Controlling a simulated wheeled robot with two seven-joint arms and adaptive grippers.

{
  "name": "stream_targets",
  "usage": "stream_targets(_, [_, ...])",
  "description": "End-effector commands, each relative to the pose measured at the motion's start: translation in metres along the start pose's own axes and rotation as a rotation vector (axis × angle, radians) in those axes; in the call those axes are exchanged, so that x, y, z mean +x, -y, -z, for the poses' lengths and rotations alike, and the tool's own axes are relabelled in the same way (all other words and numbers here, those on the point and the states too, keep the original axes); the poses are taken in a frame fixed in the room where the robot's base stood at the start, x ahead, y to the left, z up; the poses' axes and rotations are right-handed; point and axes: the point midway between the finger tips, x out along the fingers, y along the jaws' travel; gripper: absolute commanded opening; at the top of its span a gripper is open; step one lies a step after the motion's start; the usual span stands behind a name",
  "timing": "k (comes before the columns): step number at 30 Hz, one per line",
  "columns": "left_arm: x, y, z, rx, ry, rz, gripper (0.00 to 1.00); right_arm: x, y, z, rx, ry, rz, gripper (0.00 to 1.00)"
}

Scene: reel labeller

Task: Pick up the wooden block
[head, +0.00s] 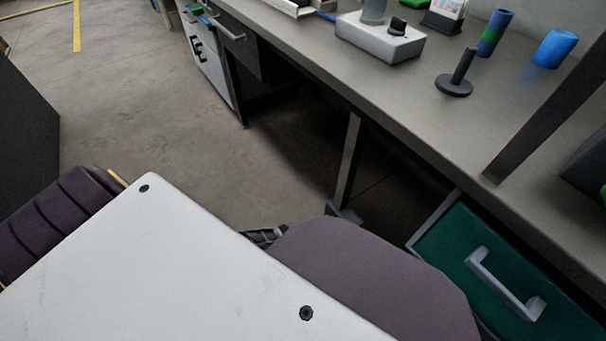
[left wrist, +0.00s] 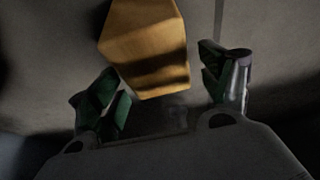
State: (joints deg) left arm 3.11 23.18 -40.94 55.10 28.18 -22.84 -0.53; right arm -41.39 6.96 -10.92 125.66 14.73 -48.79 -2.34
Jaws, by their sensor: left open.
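The wooden block (left wrist: 146,38) shows in the left wrist view at the top middle, orange-brown with flat faces and a dark shadow band across it. My left gripper (left wrist: 160,85) is open, with one dark green-padded finger at the lower left of the block and the other to its right. The block's near end reaches toward the gap between the fingers. I cannot tell whether either finger touches it. The block does not show in the head view, where my own arm covers much of the lower part. My right gripper is in neither view.
A grey workbench (head: 420,110) runs along the right, with a white box (head: 380,40), a dark spindle stand (head: 455,80) and blue rolls (head: 556,48) on it. A white cabinet (head: 207,65) stands farther back.

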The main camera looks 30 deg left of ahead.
Motion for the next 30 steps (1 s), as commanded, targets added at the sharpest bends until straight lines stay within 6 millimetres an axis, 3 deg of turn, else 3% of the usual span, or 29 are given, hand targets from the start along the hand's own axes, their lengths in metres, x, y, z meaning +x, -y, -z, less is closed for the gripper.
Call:
stream_targets(20, [0.0057,0.0003,0.0002,0.0,0.0,0.0,0.79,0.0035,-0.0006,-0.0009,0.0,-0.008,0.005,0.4])
stream_targets(30, [0.0057,0.0003,0.0,0.0,0.0,0.001,0.35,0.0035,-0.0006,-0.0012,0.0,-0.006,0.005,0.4])
